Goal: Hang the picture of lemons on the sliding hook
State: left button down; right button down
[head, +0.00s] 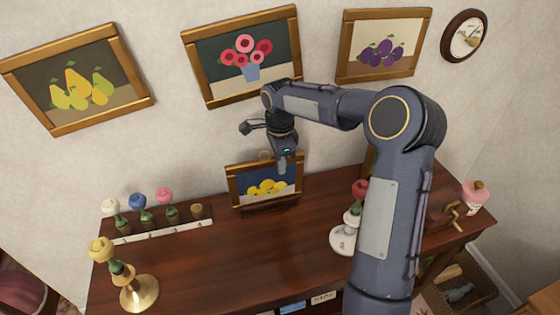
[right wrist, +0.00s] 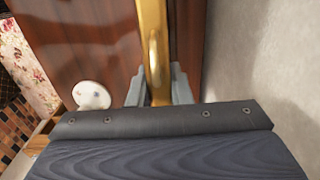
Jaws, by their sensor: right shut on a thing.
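The picture of lemons (head: 250,186) is small, with yellow lemons on dark blue in a gold-brown wooden frame. It is upright at the back of the table, near the wall. My right gripper (head: 282,165) comes down from above and is shut on the top edge of its frame. In the right wrist view the gold frame (right wrist: 154,50) runs between the two fingers (right wrist: 157,88). I cannot tell whether the picture's lower edge touches the table. I cannot make out the sliding hook; my right arm covers part of the wall. My left gripper is not in view.
Pictures of pears (head: 80,85), flowers (head: 240,60) and plums (head: 381,48) hang on the wall, beside a round clock (head: 466,36). On the wooden table (head: 215,262) stand a flower rack (head: 165,230), a brass holder (head: 139,293) and a pink-topped jar (head: 474,194). The front middle is clear.

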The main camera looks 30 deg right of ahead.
jog(key=shift+f, duration=0.15)
jog(key=c, duration=1.3)
grip_release()
notch_tip(320, 180, up, 7)
jog(key=shift+r+b, duration=0.1)
jog(key=shift+b, duration=0.35)
jog(key=shift+s+r, duration=0.1)
jog(key=shift+r, duration=0.25)
jog(key=s+a+r+n+t+y, duration=0.1)
jog(key=s+a+r+n, duration=0.15)
jog(key=s+n, duration=0.4)
jog(key=s+a+r+n+t, duration=0.1)
jog(key=s+a+n+t, duration=0.2)
jog(key=s, duration=0.6)
jog(key=s+a+f+n+y, duration=0.1)
jog(key=s+a+f+n, duration=0.1)
jog(key=s+n, duration=0.1)
jog(key=s+a+f+n+t+y, duration=0.1)
jog(key=s+a+f+n, duration=0.1)
jog(key=s, duration=0.4)
jog(key=s+a+f+n, duration=0.2)
jog(key=s+n, duration=0.2)
jog(key=shift+s+f+n+t+y, duration=0.2)
jog(key=shift+f+n+t+y, duration=0.1)
jog(key=shift+n+y, duration=0.1)
